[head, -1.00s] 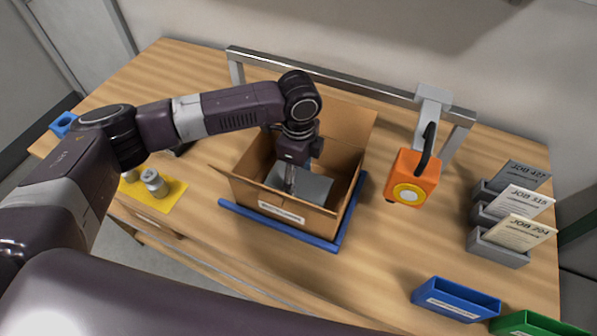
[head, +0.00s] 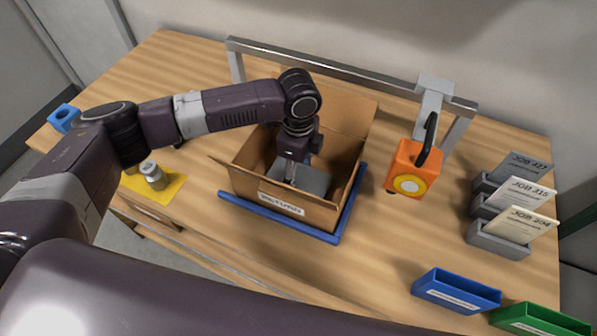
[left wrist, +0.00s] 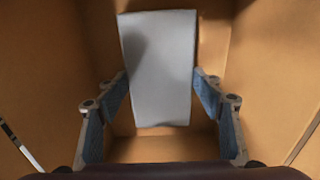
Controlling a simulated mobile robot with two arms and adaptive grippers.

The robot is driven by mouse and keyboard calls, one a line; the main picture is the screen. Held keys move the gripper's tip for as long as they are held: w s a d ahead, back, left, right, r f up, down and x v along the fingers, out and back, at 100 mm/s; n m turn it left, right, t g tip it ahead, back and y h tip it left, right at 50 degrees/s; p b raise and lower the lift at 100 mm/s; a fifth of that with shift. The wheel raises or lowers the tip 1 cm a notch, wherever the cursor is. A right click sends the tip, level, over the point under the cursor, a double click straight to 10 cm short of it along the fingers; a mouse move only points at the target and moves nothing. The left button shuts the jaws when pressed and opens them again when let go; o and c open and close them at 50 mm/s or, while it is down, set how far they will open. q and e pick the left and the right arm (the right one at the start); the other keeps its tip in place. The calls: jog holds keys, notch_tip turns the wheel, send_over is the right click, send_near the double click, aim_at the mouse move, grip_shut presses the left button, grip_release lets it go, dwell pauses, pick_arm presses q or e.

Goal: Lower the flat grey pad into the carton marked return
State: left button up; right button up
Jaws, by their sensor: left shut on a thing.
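The open cardboard carton (head: 250,185) has a front label reading return and stands on a blue-edged base on the bench. The flat grey pad (head: 314,181) is inside the carton's walls; it also shows in the left wrist view (left wrist: 158,60) as a pale grey slab. My left gripper (head: 291,176) reaches down into the carton from above. In the left wrist view its blue-padded fingers (left wrist: 160,78) are shut on the pad's two sides. Whether the pad touches the carton floor I cannot tell. My right gripper is not in view.
A metal rail (head: 340,74) runs behind the carton. An orange hanging device (head: 413,170) is to its right. Job card holders (head: 500,236), a blue bin (head: 440,290) and a green bin (head: 530,318) are at the right. A yellow mat (head: 172,190) with metal weights is at left.

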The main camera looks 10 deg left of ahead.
pick_arm(q)
jog(key=shift+f+p, duration=0.25)
jog(key=shift+p, duration=0.05)
jog(key=o, duration=0.9)
jog(key=shift+c, duration=0.2)
jog(key=shift+r, duration=0.1)
